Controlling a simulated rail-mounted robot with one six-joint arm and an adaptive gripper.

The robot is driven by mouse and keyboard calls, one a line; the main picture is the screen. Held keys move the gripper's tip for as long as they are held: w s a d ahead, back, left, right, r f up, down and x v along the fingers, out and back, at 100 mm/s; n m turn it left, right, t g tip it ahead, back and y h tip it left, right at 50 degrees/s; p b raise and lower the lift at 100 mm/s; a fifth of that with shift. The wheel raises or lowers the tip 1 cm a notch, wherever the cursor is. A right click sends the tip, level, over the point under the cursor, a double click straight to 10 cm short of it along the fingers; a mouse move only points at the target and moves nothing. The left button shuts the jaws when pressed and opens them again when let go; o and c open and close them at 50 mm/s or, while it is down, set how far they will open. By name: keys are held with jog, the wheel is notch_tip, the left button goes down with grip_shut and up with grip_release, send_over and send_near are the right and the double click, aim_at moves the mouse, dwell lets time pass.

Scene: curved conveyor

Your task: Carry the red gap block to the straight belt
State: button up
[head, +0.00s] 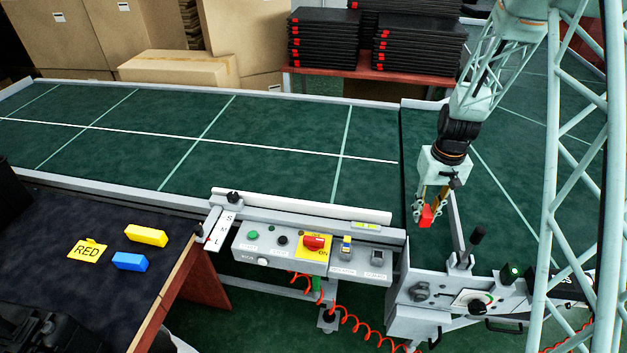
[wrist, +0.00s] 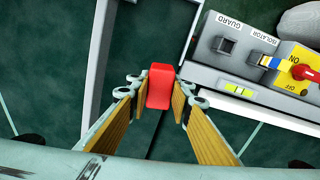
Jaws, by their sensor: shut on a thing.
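My gripper (head: 427,213) is shut on the red gap block (head: 427,217), which hangs between the fingertips. In the wrist view the red gap block (wrist: 160,86) sits upright between the two wood-coloured finger pads. In the head view the gripper is over the near left part of the right-hand belt, close to the joint with the left belt. The straight belt (head: 270,139) is the long green surface to the left, with a white line along it. I cannot tell how high the block is above the surface.
A control box (head: 315,252) and a white rail (head: 300,205) line the near side of the straight belt. A lever (head: 470,243) stands just right of the gripper.

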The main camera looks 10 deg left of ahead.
jog(key=w+a+r+n+p, duration=0.1)
jog(key=w+a+n, duration=0.7)
jog(key=w+a, duration=0.25)
notch_tip(320, 180, up, 3)
jog(key=n, duration=0.8)
send_over(356, 188)
jog(key=shift+s+f+p, duration=0.15)
jog(key=shift+f+p, duration=0.05)
jog(key=shift+p, duration=0.25)
jog(key=shift+f, duration=0.15)
jog(key=shift+f, duration=3)
jog(key=shift+f+b, duration=0.4)
jog(key=shift+f, duration=1.45)
jog(key=shift+f, duration=0.15)
